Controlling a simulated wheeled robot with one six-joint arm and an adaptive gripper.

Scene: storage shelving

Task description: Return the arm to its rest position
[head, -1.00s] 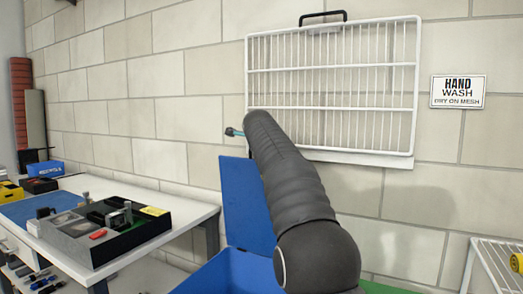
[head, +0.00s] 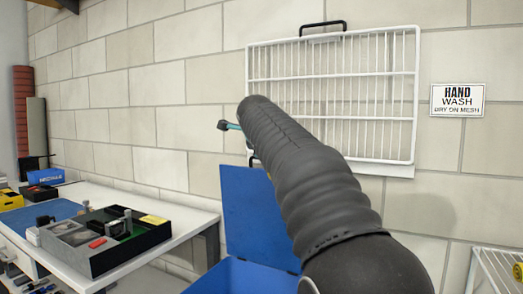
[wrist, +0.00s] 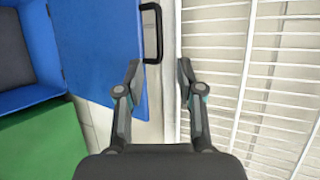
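My gripper (wrist: 159,75) shows in the wrist view with its two fingers spread apart and nothing between them. In the head view my dark sleeved arm reaches up in front of the wall, and most of the gripper is hidden behind it. Only a small dark and teal part shows at the arm's far left end. The fingers are in front of the gap between the blue lid (wrist: 105,45) and the white wire rack (wrist: 250,80). I cannot tell that they touch either.
The blue bin (head: 250,275) stands open below my arm, its lid (head: 250,205) raised. The wire rack (head: 391,158) hangs on the wall beside a sign (head: 458,99). A white table (head: 190,207) with a black tray (head: 95,268) is at left. A wire shelf (head: 490,262) is at right.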

